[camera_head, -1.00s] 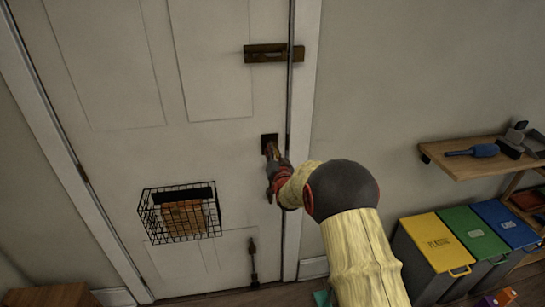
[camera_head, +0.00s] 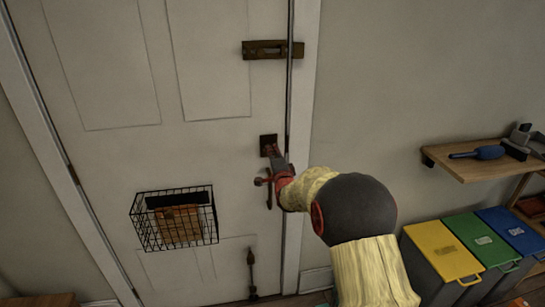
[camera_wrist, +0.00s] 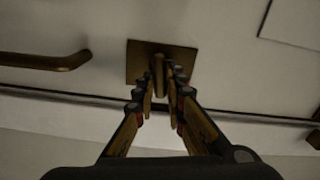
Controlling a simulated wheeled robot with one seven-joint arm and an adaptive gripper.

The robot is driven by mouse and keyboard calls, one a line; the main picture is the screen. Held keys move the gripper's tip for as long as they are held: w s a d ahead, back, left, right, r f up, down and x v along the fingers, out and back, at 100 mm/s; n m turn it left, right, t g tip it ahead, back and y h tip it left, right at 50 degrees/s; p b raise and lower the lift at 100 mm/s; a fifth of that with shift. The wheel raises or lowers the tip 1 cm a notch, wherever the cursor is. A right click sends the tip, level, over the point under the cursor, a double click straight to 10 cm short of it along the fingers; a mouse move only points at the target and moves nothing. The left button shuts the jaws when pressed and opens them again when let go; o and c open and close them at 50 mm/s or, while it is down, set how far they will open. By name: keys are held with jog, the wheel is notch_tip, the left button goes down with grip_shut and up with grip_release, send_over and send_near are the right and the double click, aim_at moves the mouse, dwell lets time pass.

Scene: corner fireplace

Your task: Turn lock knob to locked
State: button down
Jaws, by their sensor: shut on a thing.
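The lock knob (camera_wrist: 158,68) sticks out of a square brass plate (camera_wrist: 135,62) on the white door (camera_head: 205,150). In the wrist view, my gripper (camera_wrist: 160,84) has its two fingers on either side of the knob and is shut on it. In the head view, the plate (camera_head: 264,139) sits near the door's right edge, and my gripper (camera_head: 274,156) reaches it from the lower right. My fingers mostly hide the knob there, so its exact angle is hard to read.
A brass door handle (camera_wrist: 45,62) lies beside the plate in the wrist view. A slide bolt (camera_head: 262,50) is above and a wire basket (camera_head: 150,225) is lower left. A wooden shelf (camera_head: 475,166) and coloured bins (camera_head: 440,255) stand at right.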

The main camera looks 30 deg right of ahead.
jog(key=shift+f+m+b, duration=0.1)
jog(key=shift+m+b, duration=0.35)
jog(key=shift+m, duration=0.55)
jog(key=c, duration=1.8)
grip_release()
jog(key=shift+c, duration=0.2)
jog(key=v, duration=1.2)
